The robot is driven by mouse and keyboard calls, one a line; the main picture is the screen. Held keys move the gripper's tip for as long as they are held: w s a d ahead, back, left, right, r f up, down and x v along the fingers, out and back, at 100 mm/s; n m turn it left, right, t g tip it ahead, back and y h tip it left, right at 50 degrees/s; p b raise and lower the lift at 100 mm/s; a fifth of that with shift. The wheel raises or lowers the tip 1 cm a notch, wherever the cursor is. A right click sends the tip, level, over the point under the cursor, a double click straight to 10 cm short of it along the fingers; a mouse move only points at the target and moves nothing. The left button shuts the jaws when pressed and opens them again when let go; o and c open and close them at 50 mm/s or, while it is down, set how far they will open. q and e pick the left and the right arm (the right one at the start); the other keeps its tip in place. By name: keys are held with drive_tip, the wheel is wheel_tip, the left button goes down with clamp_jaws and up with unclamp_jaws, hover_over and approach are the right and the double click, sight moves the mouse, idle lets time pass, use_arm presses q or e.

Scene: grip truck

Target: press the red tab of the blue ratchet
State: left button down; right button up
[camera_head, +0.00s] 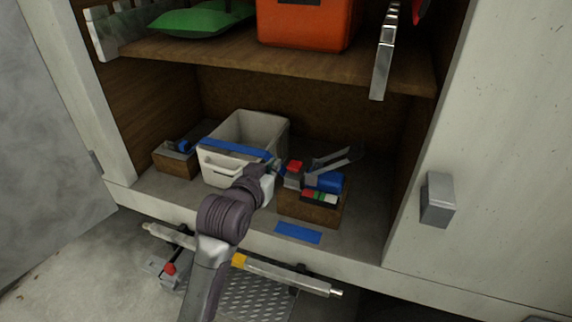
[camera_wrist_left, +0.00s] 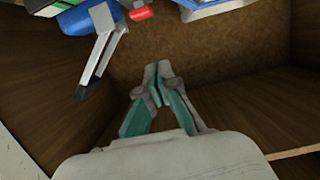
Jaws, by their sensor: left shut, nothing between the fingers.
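The blue ratchet (camera_head: 328,181) sits on a small wooden block (camera_head: 312,212) on the cabinet's lower floor, with its grey metal lever raised. Its red tab (camera_head: 294,166) is on the left side. In the left wrist view, the blue ratchet (camera_wrist_left: 75,20) and its red tab (camera_wrist_left: 141,14) are at the top left, partly cut off by the frame. My left gripper (camera_head: 279,168) is just left of the red tab in the head view. In the left wrist view, its fingers (camera_wrist_left: 157,72) are shut and empty, apart from the tab in the picture; contact cannot be confirmed. My right gripper is not in view.
A white bin (camera_head: 222,172) with a blue strip stands left of the ratchet. Another wooden block (camera_head: 176,163) with a blue item is farther left. A shelf above holds an orange box (camera_head: 304,25) and green bag (camera_head: 200,18). Blue tape (camera_head: 298,233) marks the front floor.

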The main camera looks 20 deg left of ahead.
use_arm(q)
drive_tip(key=p, duration=0.2)
hover_over(288, 169)
drive_tip(key=s, duration=0.2)
drive_tip(key=f, duration=0.5)
drive_tip(key=shift+w+f, duration=0.15)
drive_tip(key=shift+w, duration=0.2)
drive_tip(key=shift+s+a+f, duration=0.1)
drive_tip(key=shift+f, duration=0.45)
drive_tip(key=shift+f, duration=1)
